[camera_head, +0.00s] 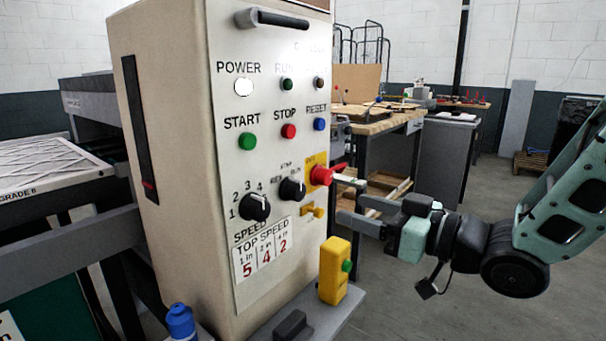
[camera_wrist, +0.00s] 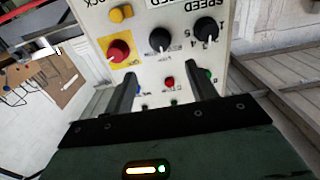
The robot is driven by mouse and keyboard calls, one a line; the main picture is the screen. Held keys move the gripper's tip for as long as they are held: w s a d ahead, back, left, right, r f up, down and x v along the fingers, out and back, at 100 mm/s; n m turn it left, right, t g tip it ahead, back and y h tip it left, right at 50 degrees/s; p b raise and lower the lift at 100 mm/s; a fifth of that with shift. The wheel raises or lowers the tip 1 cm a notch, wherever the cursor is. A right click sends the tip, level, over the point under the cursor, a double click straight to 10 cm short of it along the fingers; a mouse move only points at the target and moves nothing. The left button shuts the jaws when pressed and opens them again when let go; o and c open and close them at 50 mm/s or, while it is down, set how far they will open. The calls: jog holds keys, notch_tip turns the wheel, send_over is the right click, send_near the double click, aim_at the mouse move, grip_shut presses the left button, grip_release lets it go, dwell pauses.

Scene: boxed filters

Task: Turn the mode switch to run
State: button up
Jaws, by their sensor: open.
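The mode switch (camera_head: 291,190) is a black round knob on the cream control panel (camera_head: 220,170), below the START, STOP and RESET buttons. The labels around it include RUN on its right side. In the wrist view, which shows the panel upside down, the switch (camera_wrist: 159,40) has its white mark towards the buttons, seemingly at the middle label. My gripper (camera_head: 342,197) is open and empty, to the right of the panel and apart from the switch. In the wrist view the switch lies beyond and between my fingertips (camera_wrist: 163,76).

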aim_at(301, 193)
jog(key=p+x, duration=0.2)
jog(key=x, duration=1)
jog(key=shift+w+a, duration=0.1)
jog(key=shift+a, duration=0.1)
jog(key=c, duration=1)
